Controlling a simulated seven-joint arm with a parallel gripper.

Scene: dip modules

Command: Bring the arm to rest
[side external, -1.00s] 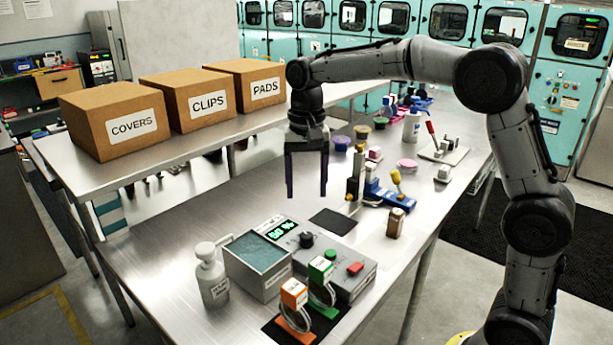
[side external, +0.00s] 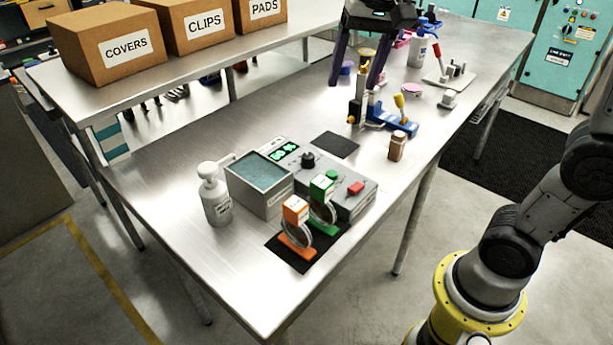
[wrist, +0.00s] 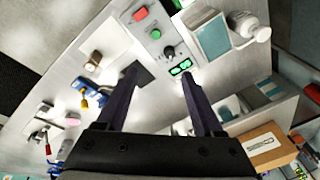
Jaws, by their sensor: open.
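My gripper (side external: 361,85) is open and empty. It hangs above the far part of the metal table in the side external view, its two dark fingers spread apart. In the wrist view my gripper (wrist: 160,80) also shows nothing between its fingers. The table top (side external: 165,170) lies below it. A dark square pad (side external: 335,145) lies on the table near the gripper's lower right in the picture. The upper part of my arm is outside the side external view.
A control box (side external: 345,195) with a bath (side external: 262,175), a white bottle (side external: 215,195), and orange (side external: 295,212) and green (side external: 321,190) modules stand on the near table. Cartons (side external: 105,45) stand behind. The table's left front is clear.

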